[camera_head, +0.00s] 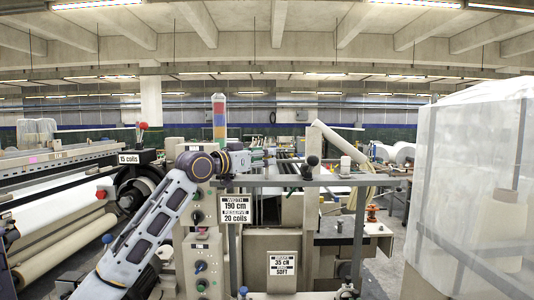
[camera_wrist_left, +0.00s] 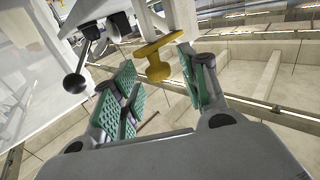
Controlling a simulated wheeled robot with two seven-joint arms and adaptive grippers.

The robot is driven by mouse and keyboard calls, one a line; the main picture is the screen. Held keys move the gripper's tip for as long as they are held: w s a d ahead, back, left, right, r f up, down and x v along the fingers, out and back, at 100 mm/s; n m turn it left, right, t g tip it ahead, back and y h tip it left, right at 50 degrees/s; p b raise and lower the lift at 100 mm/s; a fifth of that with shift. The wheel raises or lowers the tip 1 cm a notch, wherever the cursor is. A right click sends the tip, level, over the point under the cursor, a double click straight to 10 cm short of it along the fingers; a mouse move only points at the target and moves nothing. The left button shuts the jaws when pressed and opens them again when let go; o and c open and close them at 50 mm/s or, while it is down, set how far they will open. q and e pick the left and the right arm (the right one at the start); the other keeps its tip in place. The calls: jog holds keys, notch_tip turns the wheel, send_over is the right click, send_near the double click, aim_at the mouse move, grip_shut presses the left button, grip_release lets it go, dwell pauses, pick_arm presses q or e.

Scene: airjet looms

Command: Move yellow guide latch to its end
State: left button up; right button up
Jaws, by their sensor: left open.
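The yellow guide latch (camera_wrist_left: 158,66) shows in the left wrist view as a yellow piece with a flared crossbar and a short stem. It lies between or just beyond the fingertips of my left gripper (camera_wrist_left: 155,60), which is open with green pads on both sides of it. I cannot tell whether either pad touches it. In the head view my left gripper (camera_head: 262,157) is small, reaching right over the loom's upper frame. The latch cannot be made out there. My right gripper is not in view.
A black ball-ended lever (camera_wrist_left: 74,83) stands left of the fingers; it also shows in the head view (camera_head: 312,161). The loom's grey rail (camera_head: 330,181) runs below my gripper. A plastic-wrapped load (camera_head: 470,190) stands at right.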

pick_arm(q)
jog(key=shift+x, duration=1.05)
jog(key=shift+c, duration=0.2)
grip_shut()
